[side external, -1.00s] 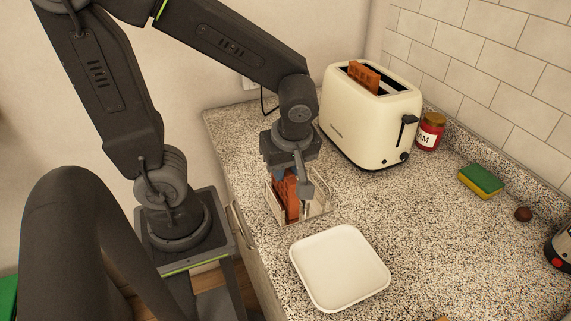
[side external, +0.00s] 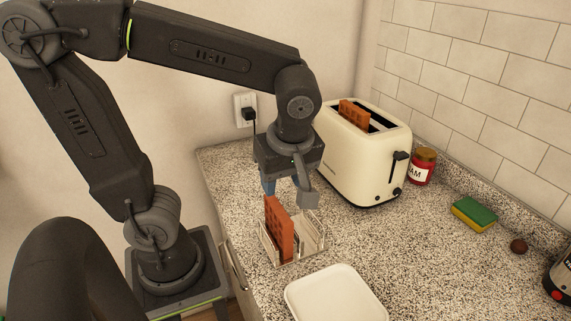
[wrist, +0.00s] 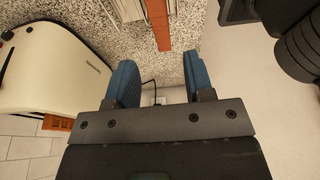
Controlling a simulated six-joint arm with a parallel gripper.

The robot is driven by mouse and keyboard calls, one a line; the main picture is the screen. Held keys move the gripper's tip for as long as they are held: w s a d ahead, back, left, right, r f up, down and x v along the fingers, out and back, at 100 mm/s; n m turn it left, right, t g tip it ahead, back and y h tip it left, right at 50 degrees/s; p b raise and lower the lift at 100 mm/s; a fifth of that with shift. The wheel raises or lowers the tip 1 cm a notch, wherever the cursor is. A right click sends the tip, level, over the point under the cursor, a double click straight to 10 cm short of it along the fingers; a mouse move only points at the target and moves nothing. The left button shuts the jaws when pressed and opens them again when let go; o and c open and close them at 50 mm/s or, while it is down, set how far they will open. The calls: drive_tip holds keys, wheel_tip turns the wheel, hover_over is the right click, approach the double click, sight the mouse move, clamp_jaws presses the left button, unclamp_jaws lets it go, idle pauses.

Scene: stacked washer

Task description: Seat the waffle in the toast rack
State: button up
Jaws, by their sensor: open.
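An orange-brown waffle (side external: 279,231) stands on edge in the wire toast rack (side external: 313,243), toward its left side, leaning slightly in the side view. Its top rises above the rack. My gripper (side external: 287,194) is open and empty just above the waffle, apart from it. In the wrist view, the waffle (wrist: 159,24) lies beyond the gap between my blue fingertips (wrist: 160,70), with part of the rack (wrist: 126,8) beside it. A second waffle (side external: 353,115) sticks out of a slot of the cream toaster (side external: 350,160). The rack's lower parts are partly hidden by the waffle.
A white square plate (side external: 335,298) lies in front of the rack. A jam jar (side external: 423,167), a sponge (side external: 474,213) and a small brown ball (side external: 519,246) are to the right. The speckled counter (side external: 420,255) is clear in the middle. A tiled wall stands behind.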

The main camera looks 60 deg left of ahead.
drive_tip(key=m+t+h, duration=0.1)
drive_tip(key=m+t, duration=0.1)
drive_tip(key=m, duration=0.4)
drive_tip(key=s+r+m+t+h, duration=0.1)
drive_tip(key=m, duration=0.5)
drive_tip(key=m+t+h, duration=0.1)
drive_tip(key=m+t, duration=0.1)
drive_tip(key=m, duration=0.4)
drive_tip(key=shift+s+a+r+t, duration=0.3)
drive_tip(key=shift+s+a+r, duration=0.05)
drive_tip(key=shift+s, duration=0.05)
